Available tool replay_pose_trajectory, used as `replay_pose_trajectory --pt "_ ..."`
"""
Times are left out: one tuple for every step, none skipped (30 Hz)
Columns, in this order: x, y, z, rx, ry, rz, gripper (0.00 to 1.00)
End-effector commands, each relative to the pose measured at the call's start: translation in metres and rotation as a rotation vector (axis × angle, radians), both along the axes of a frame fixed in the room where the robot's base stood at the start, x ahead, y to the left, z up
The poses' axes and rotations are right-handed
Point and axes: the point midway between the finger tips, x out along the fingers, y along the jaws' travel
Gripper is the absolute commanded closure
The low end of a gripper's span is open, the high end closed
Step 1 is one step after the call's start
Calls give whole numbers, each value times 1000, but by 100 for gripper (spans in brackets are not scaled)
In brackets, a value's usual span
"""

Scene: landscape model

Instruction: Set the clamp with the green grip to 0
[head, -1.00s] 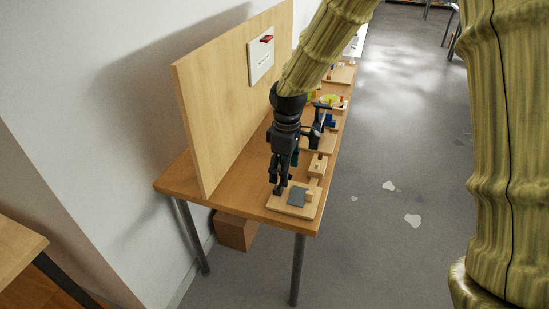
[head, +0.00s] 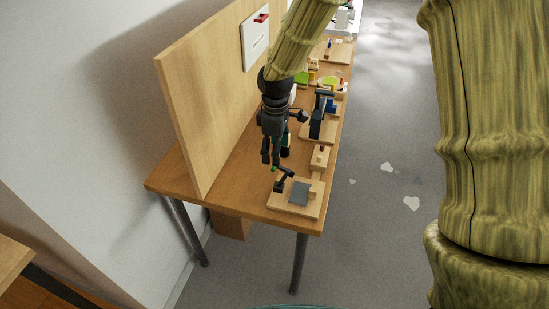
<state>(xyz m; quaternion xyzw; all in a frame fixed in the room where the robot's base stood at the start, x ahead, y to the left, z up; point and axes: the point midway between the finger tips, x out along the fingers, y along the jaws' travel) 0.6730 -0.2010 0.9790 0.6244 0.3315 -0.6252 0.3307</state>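The nearest clamp is a small black lever mechanism (head: 283,181) on a light wooden base (head: 309,211) with a grey plate (head: 299,193), near the front end of the table. A small green spot, which looks like its grip (head: 274,169), shows at the upper left end of the black lever. My gripper (head: 271,163) is black and points down just above this green end. Whether it touches the grip cannot be told. The fingers are small and dark, and their opening is unclear.
A wooden block piece (head: 319,157) stands behind the clamp, with a black and blue device (head: 318,122) farther back. A tall wooden panel (head: 205,115) rises along the left of the table (head: 230,178). Bare tabletop lies left of the clamp.

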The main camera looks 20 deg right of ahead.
Motion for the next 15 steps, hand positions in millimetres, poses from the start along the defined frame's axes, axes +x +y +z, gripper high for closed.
replay_pose_trajectory --pt "-1 0 -6 -1 3 1 32" --pt "0 0 -10 -1 2 1 32" --pt "0 1 -15 -1 2 1 32" --pt "-1 1 -19 -1 3 1 32" --pt "0 1 -22 -1 3 1 32" --pt "0 1 -26 1 1 1 32" --pt "0 1 -29 0 1 1 32" --pt "0 1 -32 0 2 1 32" --pt "0 1 -36 0 1 1 32" --pt "0 1 -38 1 1 1 32" --pt "1 2 -40 0 0 2 32" --pt "1 2 -43 0 0 2 32" --pt "1 2 -44 0 0 2 32" --pt "1 2 -46 0 0 2 32" --pt "1 2 -47 0 0 2 32"
